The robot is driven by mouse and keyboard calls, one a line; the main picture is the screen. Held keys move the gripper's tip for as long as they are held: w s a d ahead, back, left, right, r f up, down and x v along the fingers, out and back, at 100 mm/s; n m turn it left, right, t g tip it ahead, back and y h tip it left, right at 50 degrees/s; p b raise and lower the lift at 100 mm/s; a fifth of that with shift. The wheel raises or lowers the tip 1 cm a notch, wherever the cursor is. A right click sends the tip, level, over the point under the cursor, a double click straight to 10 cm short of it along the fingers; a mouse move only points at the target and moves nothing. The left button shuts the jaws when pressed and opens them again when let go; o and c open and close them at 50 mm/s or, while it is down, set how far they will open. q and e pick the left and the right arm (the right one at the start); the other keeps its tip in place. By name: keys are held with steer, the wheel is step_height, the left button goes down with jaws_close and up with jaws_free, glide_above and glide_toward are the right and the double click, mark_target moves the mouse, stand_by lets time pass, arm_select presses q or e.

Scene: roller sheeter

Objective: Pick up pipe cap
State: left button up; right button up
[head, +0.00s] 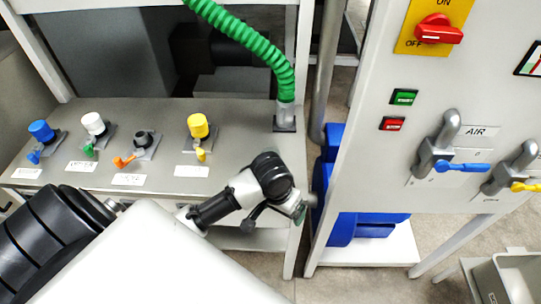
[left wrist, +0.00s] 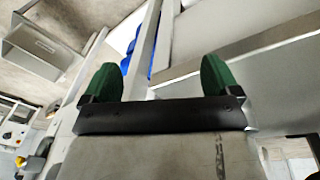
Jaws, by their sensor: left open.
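Several caps sit on valve fittings along the grey shelf (head: 235,115): a blue cap (head: 41,131), a white cap (head: 93,123), a black cap (head: 142,137) and a yellow cap (head: 198,126). I cannot tell which one is the pipe cap. My left gripper (head: 302,211) is at the shelf's right front corner, to the right of all the caps and apart from them. In the left wrist view its two green fingertips (left wrist: 157,80) are wide apart with nothing between them. No cap is clearly visible in that view. My right gripper does not show.
A green hose (head: 245,38) runs down to the shelf's back right. A grey panel (head: 375,165) with switches, a blue-handled valve (head: 462,167) and a yellow-handled valve (head: 525,187) stands on the right. A grey bin (head: 515,275) is at lower right.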

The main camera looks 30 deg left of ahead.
mark_target(271, 153)
arm_select(q)
steer(key=w+a+r, duration=0.1)
steer(key=w, duration=0.1)
steer(key=w+a+r+n, duration=0.1)
steer(key=w+a, duration=0.1)
steer(key=w+a+r+n+g, duration=0.1)
steer(key=w, duration=0.1)
steer(key=shift+w+a+y, duration=0.1)
steer(key=shift+a+y, duration=0.2)
steer(key=shift+y, duration=0.1)
steer(key=w+a+r+n, duration=0.1)
steer(key=w+a+r, duration=0.1)
steer(key=w+a+r+n, duration=0.1)
steer(key=a, duration=0.2)
steer(key=w+a+r+n, duration=0.2)
steer(key=shift+w+a+r+g, duration=0.2)
steer(key=shift+w+r+g, duration=0.1)
steer(key=shift+w+g, duration=0.1)
step_height(271, 153, down, 4)
steer(key=shift+f, duration=0.25)
steer(key=f, duration=0.5)
steer(key=shift+w+a+f, duration=0.15)
steer(key=shift+w+f, duration=0.25)
steer(key=c, duration=1.1)
steer(key=shift+r, duration=0.1)
